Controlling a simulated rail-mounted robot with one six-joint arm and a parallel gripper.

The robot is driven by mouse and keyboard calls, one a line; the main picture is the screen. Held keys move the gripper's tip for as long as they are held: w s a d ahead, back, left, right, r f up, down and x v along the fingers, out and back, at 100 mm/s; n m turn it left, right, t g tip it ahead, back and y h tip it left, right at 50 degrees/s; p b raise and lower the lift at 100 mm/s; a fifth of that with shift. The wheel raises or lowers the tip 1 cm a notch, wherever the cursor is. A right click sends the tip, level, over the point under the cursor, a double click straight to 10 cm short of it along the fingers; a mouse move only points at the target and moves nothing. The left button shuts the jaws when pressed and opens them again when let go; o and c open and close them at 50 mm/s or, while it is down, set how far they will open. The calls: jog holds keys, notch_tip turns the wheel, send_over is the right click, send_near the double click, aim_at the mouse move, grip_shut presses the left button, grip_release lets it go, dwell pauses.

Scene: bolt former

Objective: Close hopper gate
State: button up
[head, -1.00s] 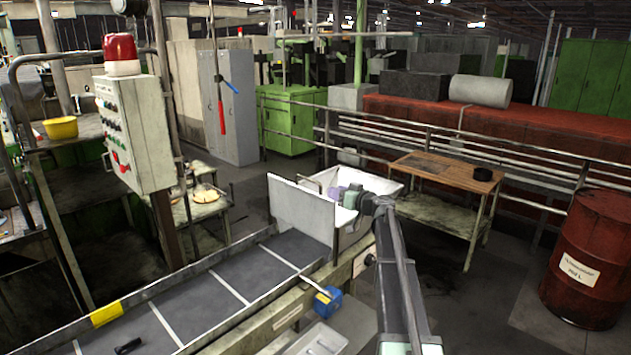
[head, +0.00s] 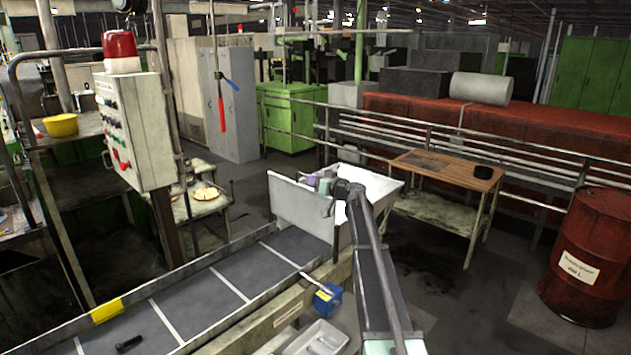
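A pale grey upright plate (head: 298,212), which looks like the hopper gate, stands across the far end of the dark conveyor belt (head: 220,285). Behind it is a white open bin or hopper (head: 380,186), partly hidden by my arm. My gripper (head: 318,183) is at the plate's top right edge, over the near side of the bin. A small purple part shows at its tip. Its fingers are too small and too covered to tell whether they are open or shut, or whether they touch the plate.
A blue box (head: 327,298) with a rod is on the conveyor's side, above a pale tray (head: 318,338). A dark bolt-like piece (head: 129,344) lies on the belt. A control box (head: 135,130) stands left, a wooden table (head: 445,170) and red barrel (head: 590,258) right.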

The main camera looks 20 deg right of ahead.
aim_at(315, 202)
grip_shut()
notch_tip(315, 202, down, 9)
jog(key=b, duration=0.9)
jog(key=shift+f, duration=0.15)
jog(key=shift+s+r, duration=0.15)
jog(key=shift+r, duration=0.05)
grip_release()
jog(key=shift+a, duration=0.15)
jog(key=v, duration=1)
jog(key=shift+s+d, duration=0.2)
jog(key=shift+s, duration=0.05)
